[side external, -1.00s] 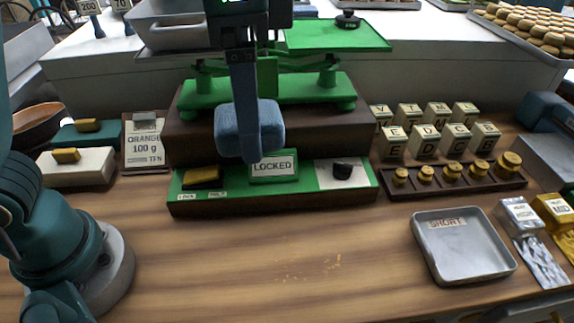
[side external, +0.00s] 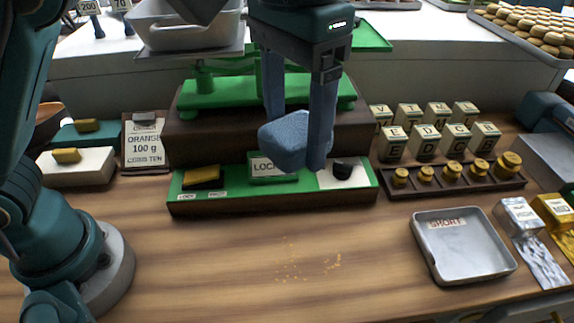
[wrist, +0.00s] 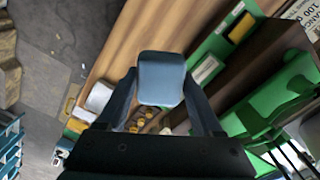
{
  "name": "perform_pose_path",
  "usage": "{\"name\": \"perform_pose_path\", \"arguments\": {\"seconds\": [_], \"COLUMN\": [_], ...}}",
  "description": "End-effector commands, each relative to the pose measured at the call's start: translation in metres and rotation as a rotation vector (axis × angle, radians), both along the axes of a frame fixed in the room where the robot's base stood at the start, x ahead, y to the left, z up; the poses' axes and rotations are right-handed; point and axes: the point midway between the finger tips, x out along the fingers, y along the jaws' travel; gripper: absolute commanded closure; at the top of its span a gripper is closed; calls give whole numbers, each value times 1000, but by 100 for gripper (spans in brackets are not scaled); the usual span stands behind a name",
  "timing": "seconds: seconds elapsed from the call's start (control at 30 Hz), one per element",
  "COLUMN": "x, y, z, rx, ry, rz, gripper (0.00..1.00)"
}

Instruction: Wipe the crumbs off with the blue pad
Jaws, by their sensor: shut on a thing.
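My gripper (side external: 300,150) is shut on the blue pad (side external: 284,140) and holds it in the air, in front of the green scale base. In the wrist view the pad (wrist: 161,78) sits between the two fingers. The crumbs (side external: 308,268) are small orange-brown specks scattered on the wooden table (side external: 200,265), near its front middle. The pad is above and behind them, apart from the table. I cannot make out the crumbs in the wrist view.
A green scale (side external: 225,93) with a LOCKED sign stands behind the pad. A metal tray marked SHORT (side external: 462,258) lies to the right of the crumbs. Lettered blocks (side external: 425,142) and brass weights (side external: 452,174) stand behind it. The table around the crumbs is clear.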

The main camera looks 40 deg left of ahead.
Motion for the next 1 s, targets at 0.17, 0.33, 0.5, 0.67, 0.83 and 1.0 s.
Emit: {"name": "perform_pose_path", "arguments": {"seconds": [0.17,0.33,0.5,0.67,0.83,1.0], "x": [10,4,-9,-17,-20,-20], "y": [-38,-73,-89,-92,-94,-94], "z": [-39,-85,-115,-127,-136,-150], "rx": [4,6,4,1,0,1], "ry": [5,6,2,2,1,2], "rz": [214,356,354,330,320,319], "gripper": [77,77,77,77,77,77]}}
